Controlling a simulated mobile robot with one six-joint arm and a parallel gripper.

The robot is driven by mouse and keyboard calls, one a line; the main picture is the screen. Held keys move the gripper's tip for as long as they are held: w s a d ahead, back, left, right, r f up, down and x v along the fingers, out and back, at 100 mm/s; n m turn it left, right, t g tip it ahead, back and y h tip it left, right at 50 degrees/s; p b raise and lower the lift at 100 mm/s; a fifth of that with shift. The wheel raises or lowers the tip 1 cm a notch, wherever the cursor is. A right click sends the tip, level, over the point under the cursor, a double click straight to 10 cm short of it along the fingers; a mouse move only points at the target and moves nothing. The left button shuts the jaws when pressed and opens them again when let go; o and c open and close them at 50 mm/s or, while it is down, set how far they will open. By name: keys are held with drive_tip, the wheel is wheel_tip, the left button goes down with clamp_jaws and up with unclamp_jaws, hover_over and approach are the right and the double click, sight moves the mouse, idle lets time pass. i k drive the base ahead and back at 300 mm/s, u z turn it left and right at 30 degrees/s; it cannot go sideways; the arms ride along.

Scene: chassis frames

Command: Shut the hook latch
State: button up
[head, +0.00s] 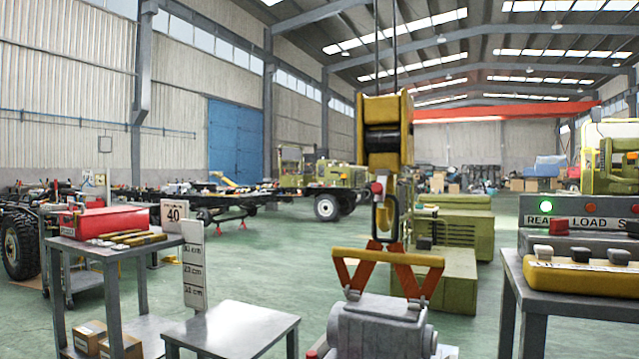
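A yellow crane hook block (386,130) hangs on cables in the middle of the head view. Below it is the hook (386,217), with a narrow dark loop on its right side that may be the latch. At this size I cannot tell whether the latch is open or shut. Orange slings (405,275) meet at the hook's bottom and spread down under a yellow spreader bar (388,257). A small red knob (376,188) sits just above the hook. My gripper is not in view.
A grey cast housing (380,328) is below the slings. A low grey table (232,328) stands left of it. A cart with a red toolbox (104,221) is farther left. At right, a yellow control pendant (580,277) lies on a bench before a load panel with a green light (545,206).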

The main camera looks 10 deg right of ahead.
sight(378, 188)
drive_tip(key=i, duration=0.95)
